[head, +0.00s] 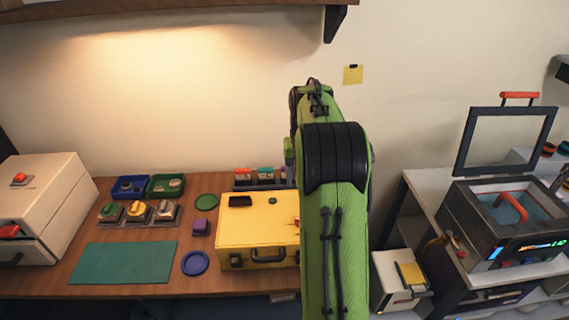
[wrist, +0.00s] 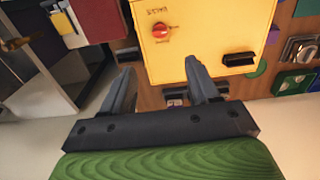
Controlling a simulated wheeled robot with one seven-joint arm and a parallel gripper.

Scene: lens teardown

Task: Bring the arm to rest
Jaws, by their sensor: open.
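My green arm (head: 338,235) rises through the middle of the head view and covers part of the bench; my gripper is hidden there. In the wrist view my gripper (wrist: 160,88) is open, its two dark fingers apart with nothing between them. Beyond the fingertips lies the yellow case (wrist: 205,35), with a red knob (wrist: 161,31) and a black block on its top. In the head view the yellow case (head: 258,232) is on the wooden bench, partly hidden behind my arm. I cannot tell the exact gap between fingers and case.
A teal mat (head: 123,262), blue disc (head: 194,263), blue bin (head: 130,187) and green bin (head: 165,186) are on the bench. A white cabinet (head: 45,205) stands left. A grey open-lidded machine (head: 505,220) stands right, above a white box (head: 398,280). A shelf (head: 180,8) overhangs the upper left.

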